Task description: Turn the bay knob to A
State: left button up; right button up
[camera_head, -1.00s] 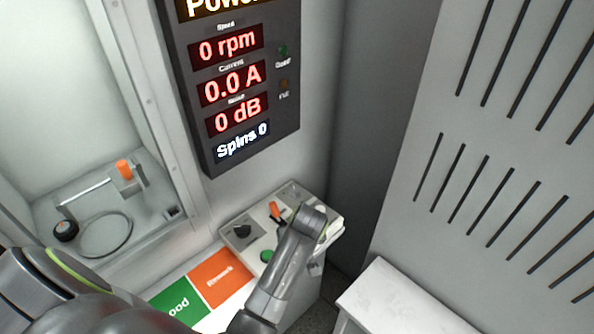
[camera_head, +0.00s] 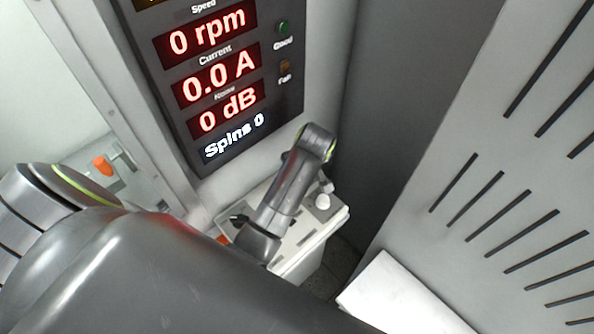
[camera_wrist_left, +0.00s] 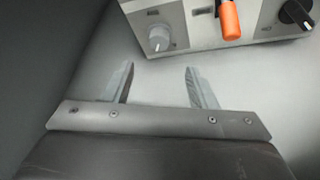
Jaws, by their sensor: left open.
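The control box (camera_head: 312,238) below the display carries a black knob (camera_head: 238,220) on its left and a pale knob (camera_head: 323,201) on its right. In the left wrist view a grey knob (camera_wrist_left: 158,38), an orange lever (camera_wrist_left: 229,18) and a black knob (camera_wrist_left: 297,12) with a white pointer line stand on the box. My right gripper is not in view.
A dark display (camera_head: 215,85) above the box reads 0 rpm, 0.0 A, 0 dB and Spins 0. A recess with an orange part (camera_head: 103,165) lies at left. A slotted grey panel (camera_head: 490,190) and a white surface (camera_head: 400,300) are at right.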

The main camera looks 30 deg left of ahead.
pick_arm(q)
jog(key=x, duration=0.9)
jog(key=shift+w+f, duration=0.1)
jog(key=shift+w+a+f, duration=0.2)
jog(key=shift+f, duration=0.55)
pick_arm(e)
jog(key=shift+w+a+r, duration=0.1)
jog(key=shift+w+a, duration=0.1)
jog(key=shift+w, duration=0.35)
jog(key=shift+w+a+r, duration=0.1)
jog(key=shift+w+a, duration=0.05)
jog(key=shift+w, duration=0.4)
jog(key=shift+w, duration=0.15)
pick_arm(q)
jog(key=c, duration=1)
